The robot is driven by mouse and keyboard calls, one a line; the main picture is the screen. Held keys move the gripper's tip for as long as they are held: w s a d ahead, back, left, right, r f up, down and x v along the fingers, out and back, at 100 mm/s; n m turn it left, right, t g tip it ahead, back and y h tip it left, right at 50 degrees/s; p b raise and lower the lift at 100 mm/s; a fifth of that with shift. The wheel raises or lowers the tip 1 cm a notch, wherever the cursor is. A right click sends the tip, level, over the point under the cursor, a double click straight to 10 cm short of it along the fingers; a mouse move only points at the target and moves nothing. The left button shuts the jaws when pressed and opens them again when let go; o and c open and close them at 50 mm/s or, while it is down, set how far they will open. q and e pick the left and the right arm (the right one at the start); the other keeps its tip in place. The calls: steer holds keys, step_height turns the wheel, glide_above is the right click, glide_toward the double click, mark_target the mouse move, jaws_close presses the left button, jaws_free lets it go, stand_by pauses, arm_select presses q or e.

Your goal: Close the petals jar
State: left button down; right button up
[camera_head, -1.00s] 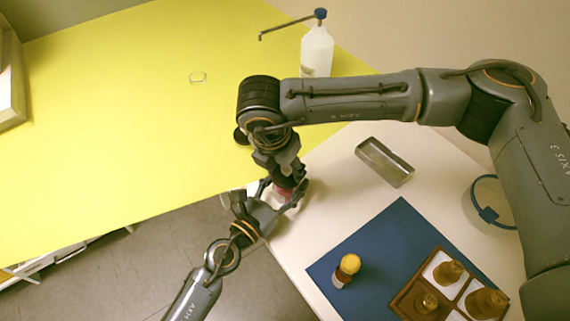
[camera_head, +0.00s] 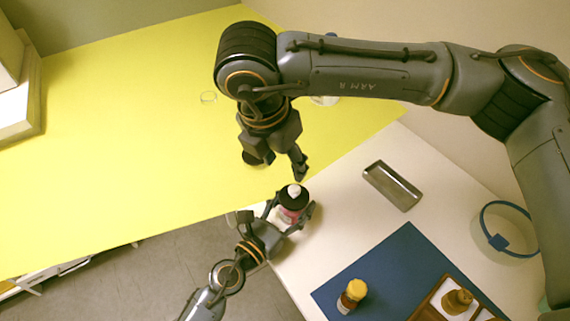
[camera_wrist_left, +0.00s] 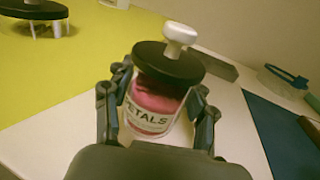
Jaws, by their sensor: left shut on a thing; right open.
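The petals jar (camera_head: 291,215) is a clear jar with pink contents and a "PETALS" label. It also shows in the left wrist view (camera_wrist_left: 152,108). My left gripper (camera_head: 292,217) is shut around its sides near the white table's corner. A black lid (camera_wrist_left: 167,65) with a white knob (camera_wrist_left: 180,35) lies over the jar's mouth and also shows in the head view (camera_head: 293,197). I cannot tell whether the lid is fully seated. My right gripper (camera_head: 299,170) is open, just above and behind the knob, apart from it.
A yellow-capped bottle (camera_head: 352,296) stands on a blue mat (camera_head: 390,262) beside a wooden tray (camera_head: 424,312). A black-topped stand (camera_wrist_left: 35,10) is on the yellow table (camera_head: 110,130).

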mark_target(286, 213)
arm_select(q)
steer(key=shift+c, duration=1.8)
jaws_free()
steer(key=v, duration=0.4)
steer(key=shift+s+r, duration=0.15)
steer(key=shift+s, duration=0.05)
steer(key=v, duration=0.7)
steer(key=shift+s+a, duration=0.2)
steer(key=shift+a, duration=0.1)
